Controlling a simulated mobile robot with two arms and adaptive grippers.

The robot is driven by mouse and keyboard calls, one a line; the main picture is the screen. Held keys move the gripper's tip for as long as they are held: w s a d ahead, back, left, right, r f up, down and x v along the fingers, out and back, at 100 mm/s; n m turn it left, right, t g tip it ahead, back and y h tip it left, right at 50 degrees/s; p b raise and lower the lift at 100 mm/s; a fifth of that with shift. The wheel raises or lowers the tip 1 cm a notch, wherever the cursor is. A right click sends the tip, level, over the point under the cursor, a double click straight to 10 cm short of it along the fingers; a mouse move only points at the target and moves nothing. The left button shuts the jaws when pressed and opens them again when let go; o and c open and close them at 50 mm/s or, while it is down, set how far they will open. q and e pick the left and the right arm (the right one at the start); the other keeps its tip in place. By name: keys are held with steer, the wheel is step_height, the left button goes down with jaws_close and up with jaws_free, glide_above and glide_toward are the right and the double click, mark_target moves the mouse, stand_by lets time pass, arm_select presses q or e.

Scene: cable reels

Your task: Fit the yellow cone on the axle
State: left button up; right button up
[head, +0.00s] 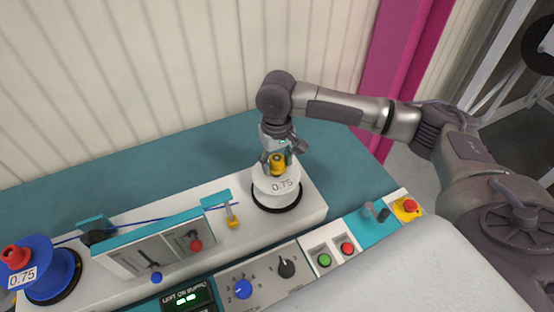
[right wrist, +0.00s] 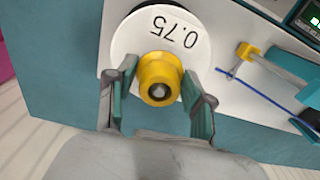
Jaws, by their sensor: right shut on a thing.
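The yellow cone (head: 277,165) sits at the top centre of the white reel (head: 272,187) marked 0.75. In the right wrist view the yellow cone (right wrist: 165,69) is over the middle of the white reel (right wrist: 126,42), and a grey round end, seemingly the axle (right wrist: 158,91), shows in its hole. My right gripper (head: 276,157) points down over the reel and is shut on the cone, one finger on each side. How far down the cone sits on the axle is hard to tell. My left gripper is out of view.
A blue reel (head: 47,270) with a red cone (head: 15,256) stands at the far left. A blue cable runs right from it past a grey box (head: 165,250) to a small yellow guide (head: 232,222). A control panel (head: 262,278) with knobs and buttons lies in front.

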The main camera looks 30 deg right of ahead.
steer(key=shift+f+p, duration=0.25)
steer(key=shift+p, duration=0.1)
steer(key=shift+f, duration=0.25)
steer(key=o, duration=1.2)
steer(key=shift+o, duration=0.2)
steer(key=o, duration=0.3)
